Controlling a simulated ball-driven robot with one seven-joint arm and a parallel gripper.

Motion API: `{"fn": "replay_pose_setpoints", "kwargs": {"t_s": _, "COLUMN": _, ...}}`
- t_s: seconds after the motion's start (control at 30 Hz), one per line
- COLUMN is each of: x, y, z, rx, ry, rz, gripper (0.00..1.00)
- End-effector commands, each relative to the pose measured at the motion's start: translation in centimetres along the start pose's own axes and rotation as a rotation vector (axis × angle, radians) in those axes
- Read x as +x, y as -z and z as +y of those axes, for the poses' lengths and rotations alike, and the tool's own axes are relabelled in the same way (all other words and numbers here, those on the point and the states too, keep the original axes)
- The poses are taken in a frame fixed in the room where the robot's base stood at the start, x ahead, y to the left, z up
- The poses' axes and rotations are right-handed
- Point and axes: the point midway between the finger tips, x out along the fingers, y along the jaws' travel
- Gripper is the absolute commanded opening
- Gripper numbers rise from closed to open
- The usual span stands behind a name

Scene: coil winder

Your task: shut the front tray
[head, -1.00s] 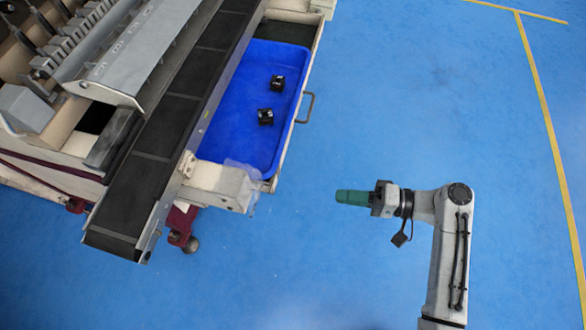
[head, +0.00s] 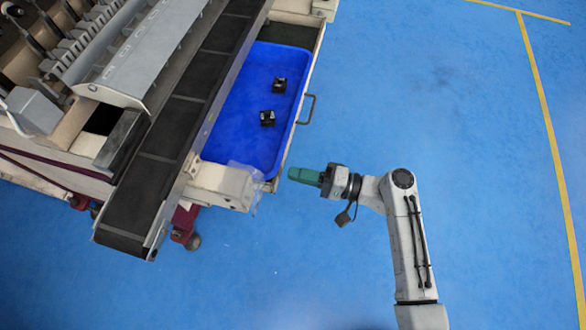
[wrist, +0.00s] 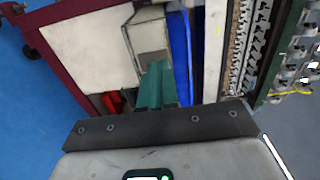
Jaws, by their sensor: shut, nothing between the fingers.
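The front tray (head: 247,150) is a blue tray in a pale drawer frame, pulled out from the machine's side beside the dark conveyor. Two small black parts lie in it. Its metal handle (head: 309,109) stands on the outer right side. My gripper (head: 291,173), with green fingers, is shut and empty. It is just right of the tray's near corner, below the handle in the head view, apart from the handle. In the wrist view the green fingers (wrist: 156,72) point toward a pale block, with a strip of the blue tray (wrist: 180,50) beside them. The handle does not show there.
The dark conveyor (head: 165,140) runs along the tray's left side. A pale block with clear plastic (head: 225,185) stands at the tray's near end. A red foot with a caster (head: 186,226) is below it. The blue floor to the right is clear.

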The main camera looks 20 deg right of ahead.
Motion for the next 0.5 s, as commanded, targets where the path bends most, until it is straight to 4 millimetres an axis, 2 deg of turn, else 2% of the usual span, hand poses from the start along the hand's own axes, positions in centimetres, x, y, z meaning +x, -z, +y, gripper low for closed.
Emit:
{"fn": "replay_pose_setpoints", "kwargs": {"t_s": 0.2, "x": 1.6, "y": 0.0, "z": 0.0, "rx": -0.001, "ry": 0.000, "rz": -0.001, "gripper": 0.00}}
{"fn": "replay_pose_setpoints", "kwargs": {"t_s": 0.5, "x": 1.8, "y": 0.0, "z": 0.0, "rx": -0.001, "ry": 0.000, "rz": -0.001, "gripper": 0.00}}
